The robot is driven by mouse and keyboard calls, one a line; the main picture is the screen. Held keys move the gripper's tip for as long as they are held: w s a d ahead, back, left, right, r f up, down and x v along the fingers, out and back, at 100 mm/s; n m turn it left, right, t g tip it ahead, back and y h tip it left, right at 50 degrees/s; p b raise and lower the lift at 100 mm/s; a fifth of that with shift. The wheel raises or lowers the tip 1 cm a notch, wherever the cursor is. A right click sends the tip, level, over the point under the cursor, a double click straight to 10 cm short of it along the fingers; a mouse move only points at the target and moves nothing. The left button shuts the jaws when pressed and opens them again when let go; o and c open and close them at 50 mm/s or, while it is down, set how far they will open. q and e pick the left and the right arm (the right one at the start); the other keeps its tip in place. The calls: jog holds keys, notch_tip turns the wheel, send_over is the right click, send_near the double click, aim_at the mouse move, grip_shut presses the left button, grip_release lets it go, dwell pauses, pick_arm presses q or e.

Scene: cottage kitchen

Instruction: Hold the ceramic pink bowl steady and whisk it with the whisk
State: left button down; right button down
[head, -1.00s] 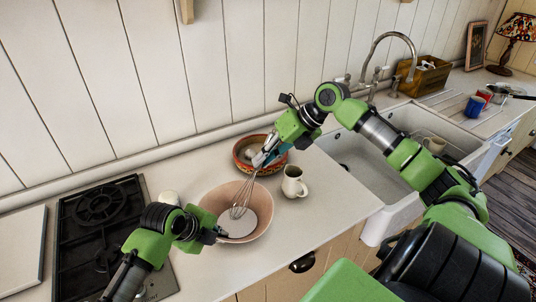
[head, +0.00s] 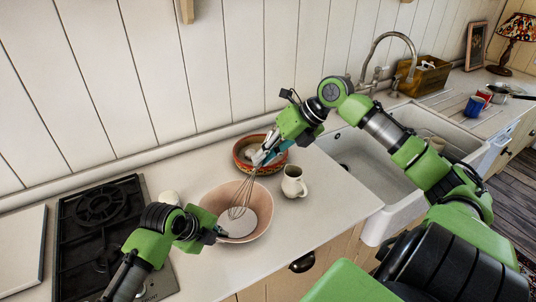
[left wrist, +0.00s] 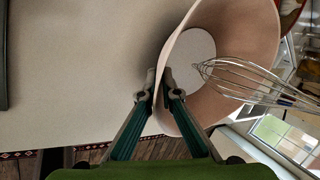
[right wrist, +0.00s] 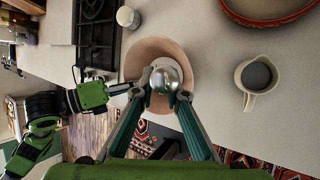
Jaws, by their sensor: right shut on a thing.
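The pink ceramic bowl (head: 262,222) stands upright on the counter between the hob and the sink. My left gripper (head: 220,232) is at the bowl's near left rim; in the left wrist view its fingers (left wrist: 159,88) are closed with the bowl's wall (left wrist: 176,115) between them. My right gripper (head: 262,156) is shut on the handle of the wire whisk (head: 242,195). The whisk slants down and its wires are inside the bowl, near the pale bottom. In the right wrist view the whisk's shiny end (right wrist: 166,80) sits between the fingertips (right wrist: 160,92), over the bowl.
A patterned brown bowl (head: 243,154) stands behind the pink bowl. A white jug (head: 294,186) stands to its right. A small white item (head: 168,197) is by the hob (head: 98,215). The sink (head: 352,165) lies to the right.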

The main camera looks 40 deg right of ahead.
notch_tip(320, 180, up, 11)
jog(key=shift+r, duration=0.15)
dwell(0.5)
pick_arm(q)
jog(key=c, duration=2.2)
grip_release()
jog(key=shift+r, duration=0.1)
jog(key=v, duration=1.1)
jog(key=shift+a+r, duration=0.2)
jog(key=shift+r, duration=0.15)
